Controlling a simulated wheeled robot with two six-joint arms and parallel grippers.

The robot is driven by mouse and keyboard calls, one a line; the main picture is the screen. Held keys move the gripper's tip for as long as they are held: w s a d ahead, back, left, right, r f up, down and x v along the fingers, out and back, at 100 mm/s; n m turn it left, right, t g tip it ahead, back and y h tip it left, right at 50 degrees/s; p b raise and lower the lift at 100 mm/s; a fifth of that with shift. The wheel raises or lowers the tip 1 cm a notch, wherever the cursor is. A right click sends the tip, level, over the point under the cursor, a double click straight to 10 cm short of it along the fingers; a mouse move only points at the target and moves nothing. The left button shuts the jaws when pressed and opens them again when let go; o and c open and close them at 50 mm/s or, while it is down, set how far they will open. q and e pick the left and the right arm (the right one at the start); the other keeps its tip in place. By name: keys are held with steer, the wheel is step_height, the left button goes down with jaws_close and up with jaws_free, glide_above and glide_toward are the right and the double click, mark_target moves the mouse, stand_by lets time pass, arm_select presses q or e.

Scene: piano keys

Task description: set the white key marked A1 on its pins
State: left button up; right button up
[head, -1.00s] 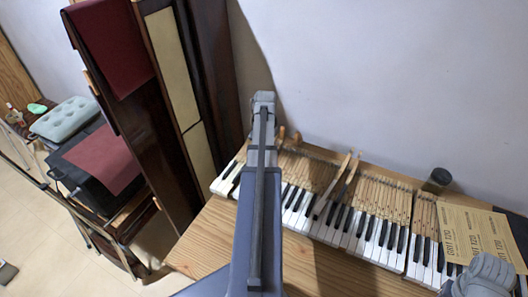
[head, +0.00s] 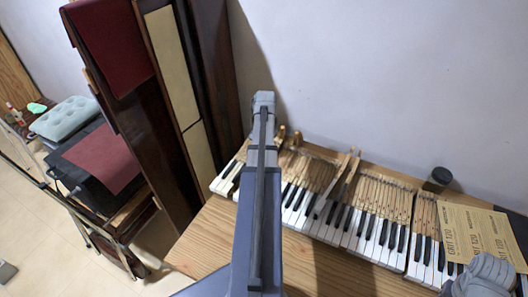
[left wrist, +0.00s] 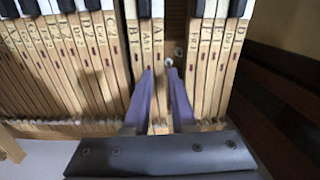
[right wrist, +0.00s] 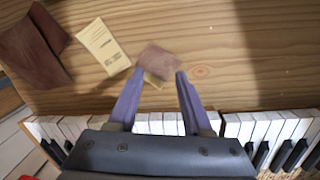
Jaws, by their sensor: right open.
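The white key A1 (left wrist: 158,10) shows in the left wrist view, its wooden stick running down between the fingers of my left gripper (left wrist: 161,75). In the head view my left gripper (head: 264,98) is over the left end of the keyboard. My right gripper (right wrist: 153,75) is open and empty, above the front edge of the keys.
To the right of A1 is a gap with bare key frame (left wrist: 176,30) and a round pin washer. The keyboard (head: 350,222) lies on a wooden table (head: 215,240). Sandpaper sheets (head: 470,230) and a dark jar (head: 438,178) are at the right; a wall stands behind.

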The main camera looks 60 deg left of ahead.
arm_select(q)
steer(key=shift+r, duration=0.1)
arm_select(e)
steer(key=shift+r, duration=0.1)
arm_select(q)
steer(key=shift+r+p, duration=1.05)
steer(key=shift+p, duration=0.05)
arm_select(e)
steer(key=shift+r, duration=1.05)
arm_select(q)
steer(key=o, duration=0.6)
steer(key=shift+c, duration=0.2)
steer(key=shift+r+p, duration=2.5)
arm_select(e)
steer(key=shift+r, duration=2.45)
